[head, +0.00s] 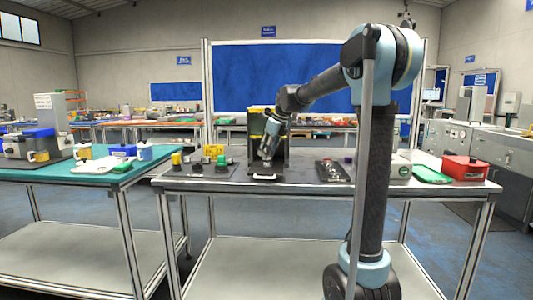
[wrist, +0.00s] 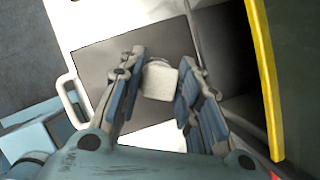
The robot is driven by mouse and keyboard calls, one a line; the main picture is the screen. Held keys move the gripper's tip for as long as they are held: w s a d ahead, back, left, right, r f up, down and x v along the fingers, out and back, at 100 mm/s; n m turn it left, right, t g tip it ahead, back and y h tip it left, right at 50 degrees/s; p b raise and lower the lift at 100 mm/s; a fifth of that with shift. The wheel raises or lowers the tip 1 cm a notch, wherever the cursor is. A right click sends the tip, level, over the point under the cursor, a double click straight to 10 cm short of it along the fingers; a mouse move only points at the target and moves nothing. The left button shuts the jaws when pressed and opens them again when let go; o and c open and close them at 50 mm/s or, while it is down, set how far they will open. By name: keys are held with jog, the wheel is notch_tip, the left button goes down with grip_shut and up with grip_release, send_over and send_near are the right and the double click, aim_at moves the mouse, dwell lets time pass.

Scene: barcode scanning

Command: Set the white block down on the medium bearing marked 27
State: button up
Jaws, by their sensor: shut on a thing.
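The white block (wrist: 160,80) sits between the two fingers of my gripper (wrist: 163,60) in the wrist view, and the fingers are shut on it. Below it is a dark grey flat surface with a white rim and a white handle (wrist: 66,92). In the head view my gripper (head: 267,153) points down in front of a dark yellow-edged bin; the block cannot be made out there. I cannot make out any bearing or the marking 27 in either view.
The dark bin (head: 283,157) stands close behind my gripper; its yellow edge (wrist: 264,75) shows at right in the wrist view. On the grey table are a dark tray of small parts (head: 333,171), a green tray (head: 431,174) and a red box (head: 465,168).

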jog(key=shift+f, duration=0.3)
jog(key=o, duration=1.6)
jog(key=shift+c, duration=0.2)
jog(key=shift+r, duration=0.1)
jog(key=shift+r, duration=3.65)
jog(key=s+d+f+n+h, duration=0.1)
jog(key=s+d+f+n, duration=0.4)
jog(key=s+d+n, duration=0.5)
jog(key=s+d+f+n+h, duration=0.1)
jog(key=s+d+f+n, duration=0.3)
jog(key=s+f, duration=0.4)
jog(key=s+d+f+n+h, duration=0.1)
jog(key=s+d+f+n, duration=0.4)
jog(key=s+f, duration=0.4)
jog(key=s+d+f+n+h, duration=0.1)
jog(key=s+d+f+n, duration=0.3)
jog(key=s+f, duration=0.5)
jog(key=s+n, duration=0.1)
jog(key=s, duration=0.3)
jog(key=shift+s+d+f+n, duration=0.15)
jog(key=shift+s+d+n, duration=0.15)
jog(key=shift+s+d, duration=0.05)
